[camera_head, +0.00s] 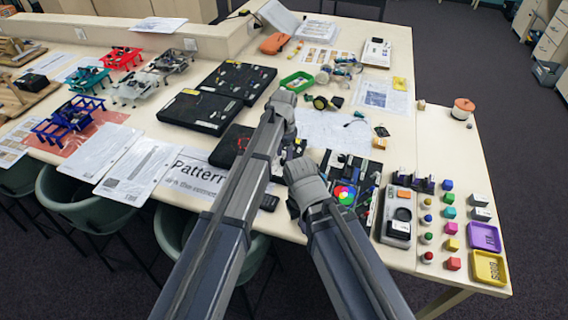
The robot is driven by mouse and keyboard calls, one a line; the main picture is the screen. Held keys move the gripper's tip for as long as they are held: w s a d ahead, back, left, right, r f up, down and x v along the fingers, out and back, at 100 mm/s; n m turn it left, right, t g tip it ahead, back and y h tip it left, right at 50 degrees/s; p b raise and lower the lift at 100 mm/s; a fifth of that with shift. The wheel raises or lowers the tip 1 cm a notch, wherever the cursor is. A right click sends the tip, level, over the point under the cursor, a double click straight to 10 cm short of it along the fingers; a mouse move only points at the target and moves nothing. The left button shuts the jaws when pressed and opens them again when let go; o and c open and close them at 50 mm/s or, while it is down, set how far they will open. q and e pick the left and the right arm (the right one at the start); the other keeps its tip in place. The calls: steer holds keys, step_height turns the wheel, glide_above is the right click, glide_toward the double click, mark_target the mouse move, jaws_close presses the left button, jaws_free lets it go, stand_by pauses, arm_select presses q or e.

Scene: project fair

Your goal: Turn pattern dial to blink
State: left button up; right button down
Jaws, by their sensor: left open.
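I cannot make out a dial marked for pattern or blink. A dark board (363,172) with a bright colour wheel (344,194) lies on the table, partly behind my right arm. Right of it is a grey device (397,230) with a round black part and an orange patch. A sheet with large print reading "Pattern" (197,168) lies left of my arms. My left gripper (284,99) is open above the middle of the table, apart from the board. My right gripper (296,152) is near the board's left edge; its fingers are too hidden to judge.
Dark cases (200,111) and a green tray (297,81) lie beyond my arms. Small coloured blocks and balls stand at the right, with a purple tray (484,237) and a yellow tray (489,267). Coloured drone-like models (68,118) stand at left. Chairs line the near edge.

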arm_select(q)
steer(key=shift+f, duration=0.35)
jaws_close()
stand_by(0.3)
